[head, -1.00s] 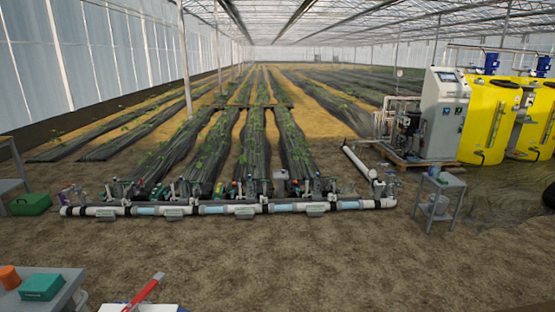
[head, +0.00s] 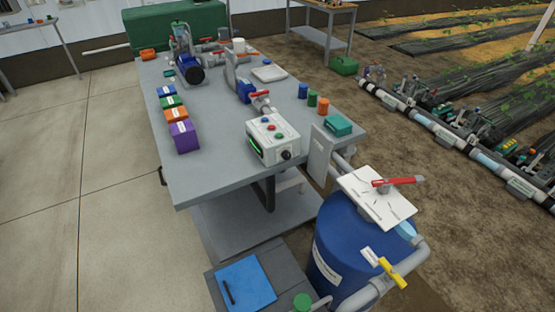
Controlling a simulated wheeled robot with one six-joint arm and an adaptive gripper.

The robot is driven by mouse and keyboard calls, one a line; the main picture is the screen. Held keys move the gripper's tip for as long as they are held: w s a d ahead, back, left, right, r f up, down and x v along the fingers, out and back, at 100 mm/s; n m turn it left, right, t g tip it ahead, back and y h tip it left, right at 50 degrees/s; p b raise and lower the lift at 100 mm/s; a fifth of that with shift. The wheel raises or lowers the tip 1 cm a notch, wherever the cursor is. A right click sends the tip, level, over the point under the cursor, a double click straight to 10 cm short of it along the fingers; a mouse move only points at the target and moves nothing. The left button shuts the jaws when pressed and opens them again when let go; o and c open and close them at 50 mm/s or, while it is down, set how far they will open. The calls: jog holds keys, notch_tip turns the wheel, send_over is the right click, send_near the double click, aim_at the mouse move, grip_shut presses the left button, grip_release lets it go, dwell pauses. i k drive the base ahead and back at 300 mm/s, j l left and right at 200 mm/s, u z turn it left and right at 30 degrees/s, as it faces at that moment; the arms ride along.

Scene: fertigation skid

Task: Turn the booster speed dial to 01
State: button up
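A white control box (head: 268,138) stands near the front right edge of the grey table. It has coloured buttons on top, a green display (head: 254,143) on its front left face and a black round knob (head: 287,155) at its front right corner. The knob may be the booster speed dial, but any label is too small to read. The number on the display cannot be read. My gripper is not in view.
The grey table (head: 222,182) also bears a blue pump (head: 188,69) and coloured boxes (head: 185,137). A blue barrel (head: 345,240) with a white board (head: 377,199) on top stands at the table's right front. Concrete floor on the left is clear.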

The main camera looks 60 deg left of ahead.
aim_at(286, 155)
jog(key=l+u, duration=0.1)
jog(key=u, duration=0.35)
jog(key=i+j+u, duration=0.1)
jog(key=u, duration=1)
